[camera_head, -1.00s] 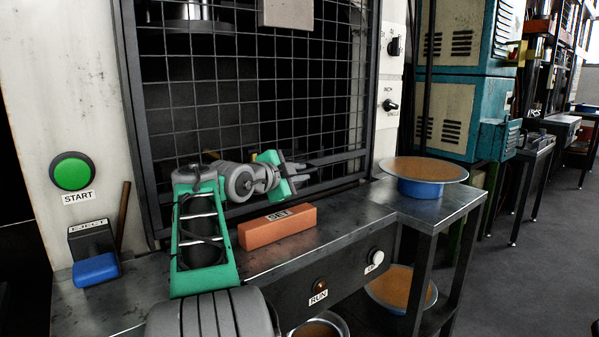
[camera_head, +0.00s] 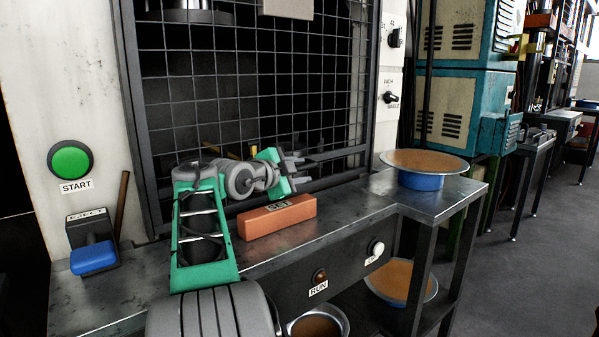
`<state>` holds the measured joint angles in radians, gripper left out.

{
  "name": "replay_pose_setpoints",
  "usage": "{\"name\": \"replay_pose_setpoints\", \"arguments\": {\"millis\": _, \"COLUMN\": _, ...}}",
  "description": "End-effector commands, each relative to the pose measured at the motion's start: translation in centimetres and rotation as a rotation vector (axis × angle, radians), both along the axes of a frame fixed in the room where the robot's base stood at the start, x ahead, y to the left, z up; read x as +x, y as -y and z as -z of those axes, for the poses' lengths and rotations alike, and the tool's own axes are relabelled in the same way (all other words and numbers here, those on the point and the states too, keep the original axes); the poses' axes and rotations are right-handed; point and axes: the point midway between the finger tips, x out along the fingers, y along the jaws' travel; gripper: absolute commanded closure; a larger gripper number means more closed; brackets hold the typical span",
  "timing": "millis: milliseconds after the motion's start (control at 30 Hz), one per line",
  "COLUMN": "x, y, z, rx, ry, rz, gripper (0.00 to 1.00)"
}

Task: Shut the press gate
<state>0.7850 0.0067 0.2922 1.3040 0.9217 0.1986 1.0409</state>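The press gate (camera_head: 262,92) is a dark wire-mesh panel in a black frame on the front of the pale press. Its bottom rail shows just above the bench, partly hidden behind my arm. I cannot tell whether the gate is fully down. My gripper (camera_head: 298,171) is at the gate's lower right, in front of or against the bottom rail. Its grey fingers point right and look apart, with nothing seen between them. Whether they touch the gate cannot be told.
An orange SET block (camera_head: 278,217) lies on the bench below my gripper. A green START button (camera_head: 71,160) and blue EJECT lever (camera_head: 94,258) are at left. A RUN lamp (camera_head: 319,276) and white knob (camera_head: 377,248) are on the bench front. A brown-filled pan (camera_head: 425,166) stands at right.

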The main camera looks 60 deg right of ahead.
Motion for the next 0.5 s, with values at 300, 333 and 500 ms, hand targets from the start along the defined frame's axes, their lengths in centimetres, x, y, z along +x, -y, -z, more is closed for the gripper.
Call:
{"name": "replay_pose_setpoints", "arguments": {"millis": 300, "x": 0.7, "y": -3.5, "z": -1.1, "rx": -0.002, "ry": 0.002, "rz": -0.005, "gripper": 0.64}}
{"name": "replay_pose_setpoints", "arguments": {"millis": 333, "x": 0.8, "y": -4.1, "z": -1.2, "rx": -0.001, "ry": 0.001, "rz": -0.006, "gripper": 0.64}}
{"name": "replay_pose_setpoints", "arguments": {"millis": 500, "x": 1.1, "y": -6.9, "z": -1.7, "rx": 0.0, "ry": 0.0, "rz": -0.004, "gripper": 0.64}}
